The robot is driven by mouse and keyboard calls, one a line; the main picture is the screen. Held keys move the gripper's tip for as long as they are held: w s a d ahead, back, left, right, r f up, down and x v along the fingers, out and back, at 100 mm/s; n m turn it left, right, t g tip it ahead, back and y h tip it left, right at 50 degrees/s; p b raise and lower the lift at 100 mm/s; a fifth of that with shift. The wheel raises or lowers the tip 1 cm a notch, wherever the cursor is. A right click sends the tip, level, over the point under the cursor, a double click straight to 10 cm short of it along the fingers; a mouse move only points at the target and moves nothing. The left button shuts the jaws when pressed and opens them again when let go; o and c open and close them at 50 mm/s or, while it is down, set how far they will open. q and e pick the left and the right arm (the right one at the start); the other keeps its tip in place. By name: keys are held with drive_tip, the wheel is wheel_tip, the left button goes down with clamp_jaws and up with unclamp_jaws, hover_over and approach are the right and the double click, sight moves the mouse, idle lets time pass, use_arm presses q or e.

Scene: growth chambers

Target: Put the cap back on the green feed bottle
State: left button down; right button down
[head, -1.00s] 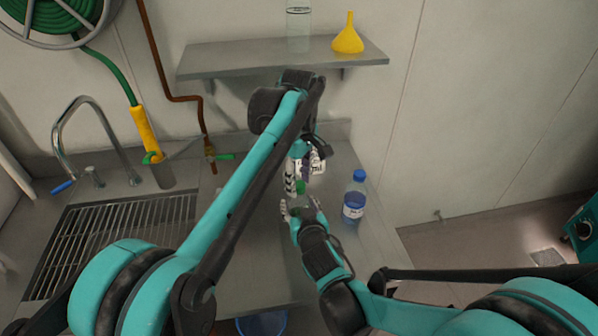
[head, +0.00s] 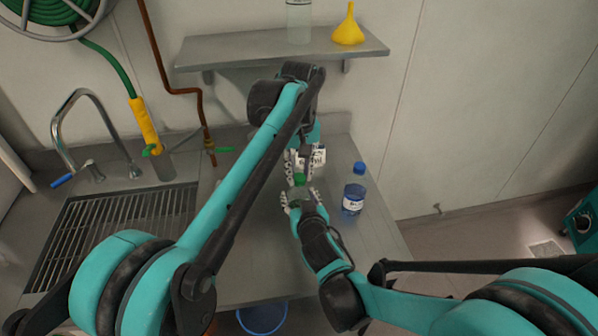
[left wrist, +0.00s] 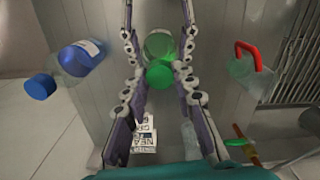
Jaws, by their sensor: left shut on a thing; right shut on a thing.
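The green feed bottle (left wrist: 158,46) is see-through with green liquid and stands between the fingers of my right gripper (head: 300,198), which is shut on it. The green cap (left wrist: 160,76) is between the fingertips of my left gripper (left wrist: 161,80), shut on it. The cap also shows in the head view (head: 300,179), directly beside the bottle's top end. In the left wrist view the cap covers part of the bottle, including its mouth. I cannot tell whether the cap is touching the neck or is above it.
A blue bottle with a blue cap (head: 355,190) stands to the right. A white label (left wrist: 145,136) shows behind my left fingers, its thing mostly hidden. A clear vessel with a red handle (left wrist: 245,66) stands at the sink side. The shelf (head: 280,48) is above the back counter.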

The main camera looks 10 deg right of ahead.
use_arm(q)
drive_tip(key=m, duration=1.4)
drive_tip(key=c, duration=1.2)
unclamp_jaws()
drive_tip(key=shift+r, duration=2.25)
drive_tip(key=shift+c, duration=0.5)
